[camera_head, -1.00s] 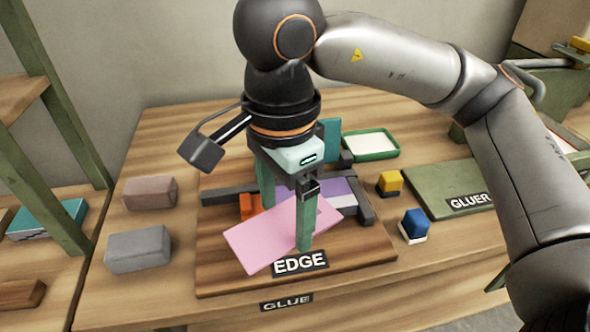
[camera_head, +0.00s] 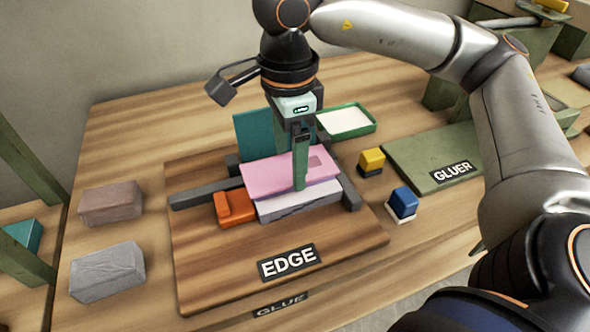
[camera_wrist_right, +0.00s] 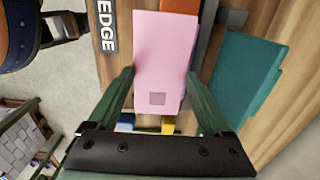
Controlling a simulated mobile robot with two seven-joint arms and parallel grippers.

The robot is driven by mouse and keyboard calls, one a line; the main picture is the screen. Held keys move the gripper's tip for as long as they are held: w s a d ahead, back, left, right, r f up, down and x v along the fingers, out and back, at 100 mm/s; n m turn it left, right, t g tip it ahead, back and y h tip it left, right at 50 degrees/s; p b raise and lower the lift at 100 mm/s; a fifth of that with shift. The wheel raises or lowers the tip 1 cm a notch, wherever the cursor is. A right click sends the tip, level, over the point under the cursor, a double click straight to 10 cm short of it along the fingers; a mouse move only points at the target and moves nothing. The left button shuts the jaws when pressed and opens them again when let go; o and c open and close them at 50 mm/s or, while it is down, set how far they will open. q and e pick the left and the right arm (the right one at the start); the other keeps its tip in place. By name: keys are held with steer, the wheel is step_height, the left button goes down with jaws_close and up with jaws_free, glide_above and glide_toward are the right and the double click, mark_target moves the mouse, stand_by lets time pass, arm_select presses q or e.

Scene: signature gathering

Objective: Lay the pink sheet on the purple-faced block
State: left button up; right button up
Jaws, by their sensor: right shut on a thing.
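The pink sheet (camera_head: 272,179) is a thin flat rectangle, held slightly tilted over the purple-faced block (camera_head: 300,203), whose front side shows below the sheet's near edge. The sheet covers most of the block's top; I cannot tell whether they touch. My right gripper (camera_head: 299,184) points down and is shut on the sheet, with one finger in front of it. In the right wrist view the sheet (camera_wrist_right: 165,60) lies between the two fingers, a small darker square near its close end. My left gripper is not in view.
The block sits on the wooden EDGE board (camera_head: 215,273) between dark bars (camera_head: 205,193). An orange block (camera_head: 236,210) is at its left, a teal block (camera_head: 253,135) behind. Yellow (camera_head: 372,160) and blue (camera_head: 403,202) stamps stand right. Grey (camera_head: 107,270) and brownish (camera_head: 110,203) blocks lie left.

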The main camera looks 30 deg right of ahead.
steer(key=d+f, duration=0.1)
steer(key=w+f, duration=0.1)
steer(key=shift+w+d+f, duration=0.1)
steer(key=shift+d+f, duration=0.2)
steer(key=shift+d, duration=0.1)
steer(key=shift+w+d+f, duration=0.1)
steer(key=shift+f, duration=1.55)
steer(key=shift+f+b, duration=0.2)
steer(key=shift+b, duration=0.2)
steer(key=o, duration=1.1)
steer(key=shift+r, duration=0.1)
step_height(320, 180, up, 12)
steer(key=shift+r+p, duration=0.15)
steer(key=shift+p, duration=0.65)
